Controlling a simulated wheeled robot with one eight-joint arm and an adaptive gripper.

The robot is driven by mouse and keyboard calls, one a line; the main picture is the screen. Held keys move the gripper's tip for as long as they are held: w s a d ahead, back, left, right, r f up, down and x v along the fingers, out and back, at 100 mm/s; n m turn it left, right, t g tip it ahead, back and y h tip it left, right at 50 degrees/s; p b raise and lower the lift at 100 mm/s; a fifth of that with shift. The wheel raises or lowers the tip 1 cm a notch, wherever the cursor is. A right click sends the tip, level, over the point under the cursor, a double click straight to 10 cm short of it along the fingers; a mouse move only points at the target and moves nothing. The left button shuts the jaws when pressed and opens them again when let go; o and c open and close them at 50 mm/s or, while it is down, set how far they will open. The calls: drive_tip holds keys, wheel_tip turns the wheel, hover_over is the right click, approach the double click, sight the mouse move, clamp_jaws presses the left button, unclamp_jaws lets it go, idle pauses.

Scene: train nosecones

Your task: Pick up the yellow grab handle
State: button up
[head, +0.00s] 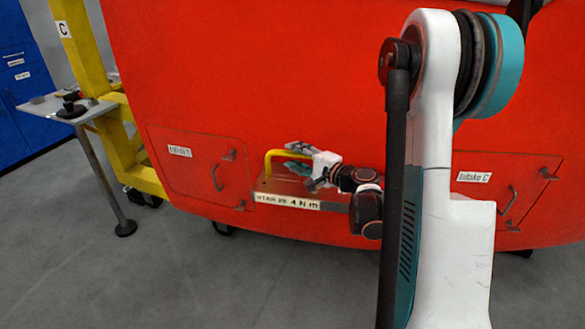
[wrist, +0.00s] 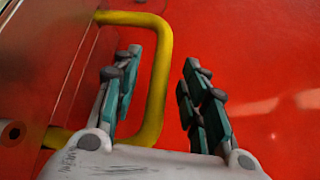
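The yellow grab handle (head: 268,160) is a bent U-shaped bar, mounted on a brownish-red plate (head: 285,187) at the front of the red nosecone. It also shows in the wrist view (wrist: 161,75), where its long bar runs between my two fingers in the picture. My gripper (wrist: 163,60) is open, with a finger on either side of that bar. The bar looks closer to the left finger, and I cannot tell the depth between them. In the head view my gripper (head: 298,158) is at the right part of the handle and covers some of it.
The red nosecone (head: 250,70) fills the back. Hatches with small handles lie left (head: 200,170) and right (head: 525,190). A small table (head: 72,108) with a black tool, a yellow frame (head: 85,50) and a blue cabinet (head: 30,70) stand left. The grey floor in front is clear.

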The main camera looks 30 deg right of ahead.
drive_tip(key=shift+x, duration=1.1)
clamp_jaws()
